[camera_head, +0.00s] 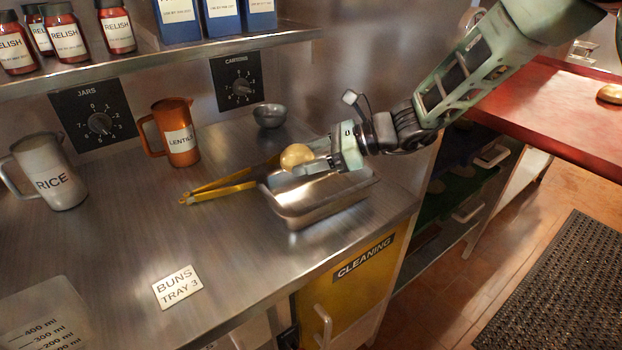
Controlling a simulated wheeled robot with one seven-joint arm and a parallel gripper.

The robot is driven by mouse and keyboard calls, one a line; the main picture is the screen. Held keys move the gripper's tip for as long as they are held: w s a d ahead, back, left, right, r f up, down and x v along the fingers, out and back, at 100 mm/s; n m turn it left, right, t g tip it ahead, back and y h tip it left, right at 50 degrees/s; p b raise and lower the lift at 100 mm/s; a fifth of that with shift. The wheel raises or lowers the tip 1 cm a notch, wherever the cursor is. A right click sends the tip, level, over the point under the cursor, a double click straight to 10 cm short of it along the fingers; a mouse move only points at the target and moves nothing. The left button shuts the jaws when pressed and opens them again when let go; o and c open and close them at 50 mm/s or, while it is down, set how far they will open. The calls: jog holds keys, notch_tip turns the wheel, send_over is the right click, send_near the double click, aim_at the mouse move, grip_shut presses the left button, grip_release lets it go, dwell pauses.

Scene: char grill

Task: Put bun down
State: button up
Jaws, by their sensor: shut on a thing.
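The bun (296,156) is round and golden brown. My gripper (305,162) comes in from the right and is shut on the bun, which it holds over the left back part of a metal tray (312,213). I cannot tell whether the bun touches the tray. Part of the tray's opening is hidden by my gripper. A card reading "BUNS TRAY 3" (177,286) lies on the steel counter to the front left.
Yellow tongs (222,188) lie against the tray's left side. A small metal bowl (269,116) and an orange lentils jug (176,135) stand behind; a rice jug (50,172) is at the left. The counter's middle is clear. A shelf (215,43) overhangs the back.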

notch_tip(320, 180, down, 5)
jog(key=shift+f, duration=0.1)
dwell(0.4)
jog(key=shift+f, duration=0.4)
jog(key=shift+s+f+b, duration=0.15)
jog(key=shift+b, duration=0.25)
